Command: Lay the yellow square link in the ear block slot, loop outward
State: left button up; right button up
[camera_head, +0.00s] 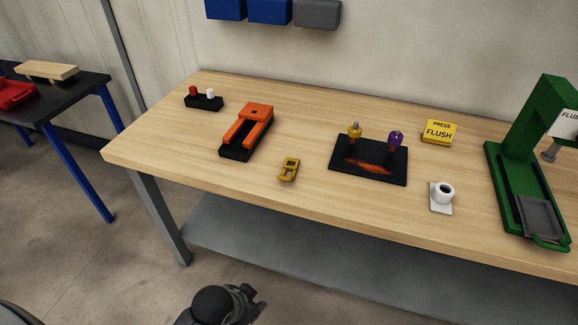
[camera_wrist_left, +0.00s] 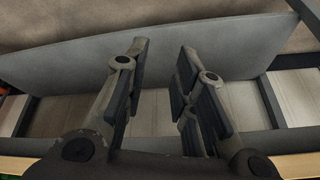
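A small yellow square link (camera_head: 289,169) lies on the wooden workbench, near its front edge. Behind it to the left is an orange U-shaped fork on a black base (camera_head: 236,152), its two arms pointing to the front left. To the right of the link is a black block (camera_head: 343,165) with an orange recess and two upright pegs, one yellow and one purple. I cannot tell for sure which is the ear block. My left gripper (camera_head: 244,297) is in front of and below the bench, away from the link. In the left wrist view its fingers (camera_wrist_left: 163,65) are apart and empty. My right gripper is not seen.
On the bench (camera_head: 160,135) stand a black holder (camera_head: 204,103) with red and white pegs, a yellow flush sign (camera_head: 440,132), a white cylinder on a plate (camera_head: 443,194) and a green press (camera_head: 520,150). A grey shelf (camera_head: 290,250) runs below. Bare wood surrounds the link.

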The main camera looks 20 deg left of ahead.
aim_at(289, 170)
pick_arm(q)
jog(key=w+d+r+m+t+h, duration=0.2)
jog(key=w+d+r+m+t, duration=0.15)
jog(key=w+r+m, duration=0.85)
jog(key=w+a+r+m+t, duration=0.2)
jog(key=w+a+r+m, duration=0.2)
jog(key=w+a+r, duration=0.65)
jog(key=shift+g, duration=0.25)
jog(key=x, duration=0.2)
jog(key=p+x, duration=0.1)
jog(key=x, duration=0.2)
jog(key=d+x, duration=0.1)
jog(key=x, duration=0.2)
jog(key=shift+s+f+p, duration=0.15)
jog(key=shift+s+p, duration=0.1)
jog(key=shift+p, duration=0.1)
jog(key=shift+w+d+f+p, duration=0.2)
jog(key=shift+w+f+p, duration=0.05)
jog(key=shift+f+p, duration=0.05)
jog(key=shift+p+x, duration=0.5)
jog(key=shift+x, duration=1.65)
jog(key=shift+s+f, duration=0.1)
grip_shut()
